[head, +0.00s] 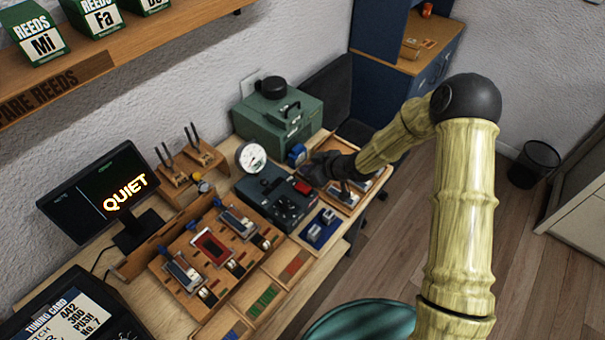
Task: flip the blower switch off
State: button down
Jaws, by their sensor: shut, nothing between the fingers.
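A dark control box (268,200) stands on the bench, with a round white gauge (251,157) at its back and a black knob (286,204) on it. A small red piece (302,187), which may be the blower switch, sits at its right end; whether it is on or off is too small to tell. My gripper (313,173) is shut and empty, close above and behind the red piece. I cannot tell whether it touches. A green case (278,118), possibly the blower, stands behind the box.
A small blue object (297,154) sits just left of my gripper. A wooden tray (351,197) of parts lies under my wrist. A rack of reed parts (205,255) and a monitor reading QUIET (103,195) are to the left.

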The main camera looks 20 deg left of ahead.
jog(key=v, duration=0.4)
jog(key=shift+r+b, duration=0.3)
jog(key=shift+r, duration=0.35)
jog(key=s+d+r+m+h, duration=0.2)
jog(key=d+r+m+h, duration=0.15)
jog(key=d, duration=0.55)
jog(key=s+d+r+m+h, duration=0.2)
jog(key=s+d+m+h, duration=0.15)
jog(key=d, duration=0.55)
jog(key=s+d+r+m+h, duration=0.1)
jog(key=s+d+r+m, duration=0.1)
jog(key=s, duration=0.4)
jog(key=s+d+r+m+g+h, duration=0.1)
jog(key=s+d+r+m, duration=0.2)
jog(key=s+d, duration=0.4)
jog(key=shift+m+b, duration=0.3)
jog(key=shift+m, duration=0.3)
jog(key=shift+r, duration=0.1)
